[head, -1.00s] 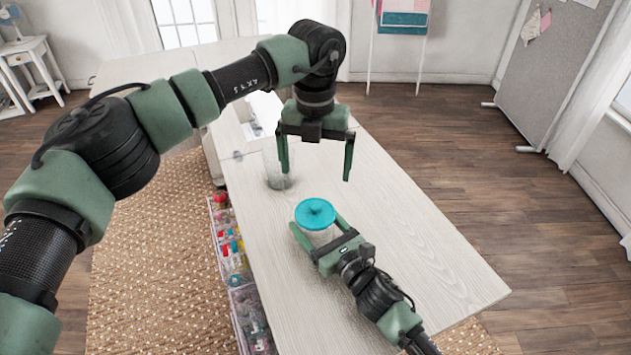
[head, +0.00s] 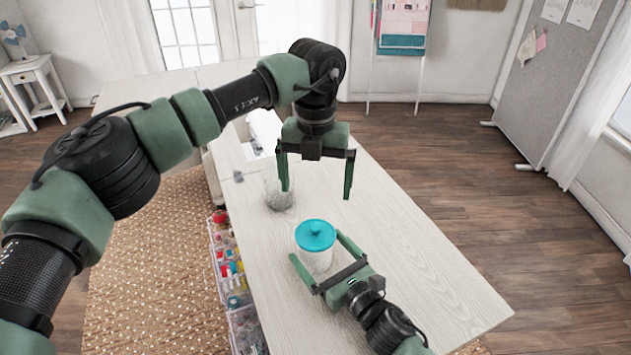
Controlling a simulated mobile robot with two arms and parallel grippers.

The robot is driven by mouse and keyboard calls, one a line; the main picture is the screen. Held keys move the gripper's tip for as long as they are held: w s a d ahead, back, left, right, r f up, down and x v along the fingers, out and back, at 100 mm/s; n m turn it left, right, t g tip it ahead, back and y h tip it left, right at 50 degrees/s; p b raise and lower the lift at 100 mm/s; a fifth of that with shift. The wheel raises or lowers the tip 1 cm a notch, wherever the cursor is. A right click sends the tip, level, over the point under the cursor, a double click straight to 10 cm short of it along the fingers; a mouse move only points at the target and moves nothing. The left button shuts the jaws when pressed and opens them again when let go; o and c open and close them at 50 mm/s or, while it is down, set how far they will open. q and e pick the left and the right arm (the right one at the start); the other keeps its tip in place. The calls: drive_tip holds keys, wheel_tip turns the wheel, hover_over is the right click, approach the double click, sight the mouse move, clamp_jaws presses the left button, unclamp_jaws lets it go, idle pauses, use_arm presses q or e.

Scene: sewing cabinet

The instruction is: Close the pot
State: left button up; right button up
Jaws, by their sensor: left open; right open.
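A clear pot (head: 317,262) stands upright on the pale wooden table, with a turquoise round lid (head: 315,235) with a small knob on its top. I cannot tell whether the lid is fully seated. My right gripper (head: 315,246) is open, low over the table, with one finger on each side of the pot. I cannot tell whether the fingers touch it. My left gripper (head: 316,194) is open and empty, pointing down above the table, behind the lidded pot in the picture.
A clear glass jar (head: 279,198) without a visible lid stands behind my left gripper's left finger, which partly covers it. A box of colourful sewing supplies (head: 229,267) hangs along the table's left side. The table top (head: 420,262) is bare on the right.

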drive_tip(key=shift+v, duration=2.65)
